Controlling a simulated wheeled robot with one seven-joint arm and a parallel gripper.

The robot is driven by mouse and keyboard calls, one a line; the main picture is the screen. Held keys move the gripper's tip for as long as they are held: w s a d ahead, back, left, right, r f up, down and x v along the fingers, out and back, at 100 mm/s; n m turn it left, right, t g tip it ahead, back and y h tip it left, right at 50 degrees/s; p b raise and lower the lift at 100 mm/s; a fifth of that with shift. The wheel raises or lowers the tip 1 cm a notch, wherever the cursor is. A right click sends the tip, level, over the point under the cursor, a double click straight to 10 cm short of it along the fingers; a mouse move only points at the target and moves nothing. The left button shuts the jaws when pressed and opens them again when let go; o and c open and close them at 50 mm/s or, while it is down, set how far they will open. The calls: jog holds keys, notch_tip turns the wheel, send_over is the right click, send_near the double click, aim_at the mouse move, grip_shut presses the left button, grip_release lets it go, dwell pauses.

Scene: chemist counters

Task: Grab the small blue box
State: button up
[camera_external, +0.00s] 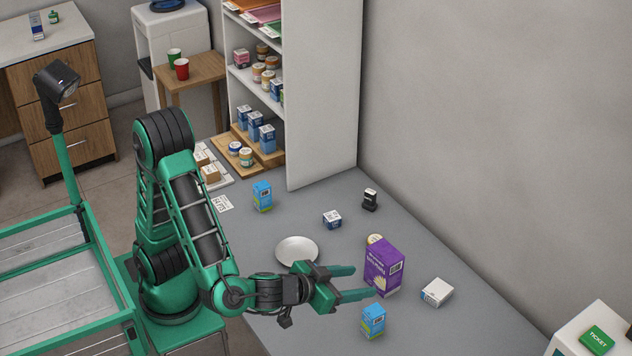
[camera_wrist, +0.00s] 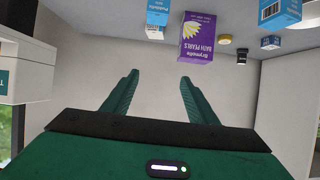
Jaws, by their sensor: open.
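Several boxes on the grey counter carry blue. A small blue-and-white box (camera_external: 332,219) sits mid-counter and also shows in the wrist view (camera_wrist: 271,43). A taller light-blue box (camera_external: 262,196) stands at the back left; in the wrist view it is at the top right (camera_wrist: 280,12). Another light-blue box (camera_external: 373,320) stands at the front, with its likely match in the wrist view (camera_wrist: 157,12). My gripper (camera_external: 362,282) is open and empty, its fingers pointing right beside the purple box. In the wrist view the fingers (camera_wrist: 158,77) have only the wall between them.
A tall purple box (camera_external: 383,267) stands near my fingertips, with a round yellowish lid (camera_external: 375,239) behind it. A white box (camera_external: 437,292) lies to its right. A round white plate (camera_external: 297,250) and a small black item (camera_external: 370,199) are also on the counter. A white shelf (camera_external: 320,90) stands behind.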

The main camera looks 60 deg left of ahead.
jog(key=s+d, duration=0.1)
jog(key=d, duration=0.1)
send_near(367, 319)
jog(key=shift+t, duration=0.4)
jog(key=x, duration=0.5)
jog(key=shift+w+a+f, duration=0.1)
jog(key=shift+w+f, duration=0.05)
jog(key=shift+f, duration=0.05)
jog(key=shift+w+f, duration=0.2)
jog(key=shift+f, duration=0.05)
jog(key=x, duration=0.4)
jog(key=shift+w+f, duration=0.1)
jog(key=shift+w, duration=0.05)
jog(key=shift+x, duration=3)
jog(key=c, duration=1.2)
